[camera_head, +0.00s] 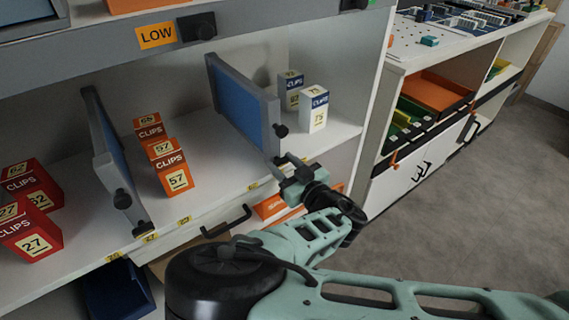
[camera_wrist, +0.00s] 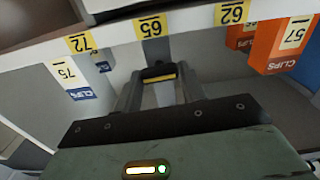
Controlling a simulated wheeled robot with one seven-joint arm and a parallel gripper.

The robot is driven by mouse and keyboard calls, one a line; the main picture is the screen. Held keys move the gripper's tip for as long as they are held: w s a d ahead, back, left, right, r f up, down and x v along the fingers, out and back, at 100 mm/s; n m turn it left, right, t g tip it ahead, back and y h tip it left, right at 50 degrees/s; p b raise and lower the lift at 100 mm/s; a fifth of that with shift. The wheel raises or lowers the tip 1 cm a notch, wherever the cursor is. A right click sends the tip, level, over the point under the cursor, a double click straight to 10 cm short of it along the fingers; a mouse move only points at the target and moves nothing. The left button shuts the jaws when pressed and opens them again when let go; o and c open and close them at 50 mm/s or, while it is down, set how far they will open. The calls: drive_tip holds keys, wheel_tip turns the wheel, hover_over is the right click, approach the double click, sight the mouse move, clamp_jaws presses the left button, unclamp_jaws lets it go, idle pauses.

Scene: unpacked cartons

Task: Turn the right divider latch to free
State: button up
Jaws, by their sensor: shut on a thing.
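The right divider (camera_head: 243,103) is a blue panel in a grey frame, standing on the shelf with a black knob (camera_head: 281,130) on its front edge. My gripper (camera_head: 284,164) is at the lower front end of this divider, at the shelf's front edge. In the wrist view, the two grey fingers of my gripper (camera_wrist: 158,92) stand either side of a dark latch (camera_wrist: 158,70) with a yellow strip, and are shut on it. In the head view, my gripper hides the latch, so its turn position cannot be told there.
The left divider (camera_head: 106,155) stands tilted in view. Orange clips boxes (camera_head: 171,168) stand between the dividers, white ones (camera_head: 313,109) to the right, red ones (camera_head: 28,230) at far left. A black handle (camera_head: 226,222) juts out below the shelf edge. Open floor (camera_head: 480,190) lies at right.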

drive_tip(key=n+p, duration=0.1)
drive_tip(key=n, duration=0.1)
drive_tip(key=shift+r+n, duration=0.15)
drive_tip(key=shift+n, duration=0.25)
drive_tip(key=n, duration=0.5)
drive_tip(key=shift+a, duration=0.15)
drive_tip(key=n, duration=0.5)
drive_tip(key=shift+s+f, duration=0.1)
drive_tip(key=shift+f, duration=0.15)
drive_tip(key=shift+f+n, duration=0.1)
drive_tip(key=shift+n, duration=2.1)
drive_tip(key=o, duration=1)
